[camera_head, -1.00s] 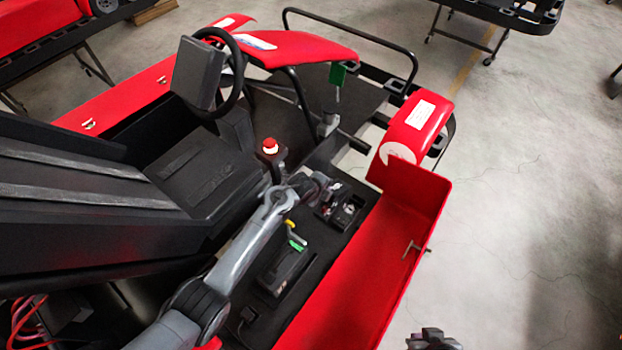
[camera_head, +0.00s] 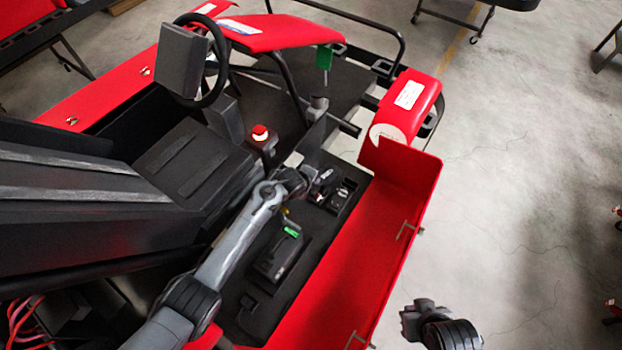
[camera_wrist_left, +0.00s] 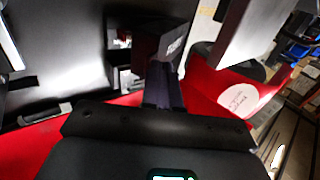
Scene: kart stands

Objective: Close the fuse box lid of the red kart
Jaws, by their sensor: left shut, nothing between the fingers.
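The red kart's open side bay shows in the head view, its red side panel (camera_head: 365,265) folded outward. A small black box with compartments (camera_head: 341,196), which looks like the fuse box, sits at the bay's far end. My left gripper (camera_head: 326,178) is at this box's near left edge, shut and empty. In the left wrist view its closed fingers (camera_wrist_left: 163,88) point at a dark block with a small white label (camera_wrist_left: 160,42); I cannot tell whether they touch. The lid is not clearly distinguishable. My right gripper (camera_head: 412,318) hangs outside the kart, its fingers unclear.
A black unit with a green tab (camera_head: 280,258) lies nearer in the bay. A red emergency button (camera_head: 260,133) stands beside the seat (camera_head: 190,165), close to my left arm. The red fender (camera_head: 412,100) bounds the bay's far end.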

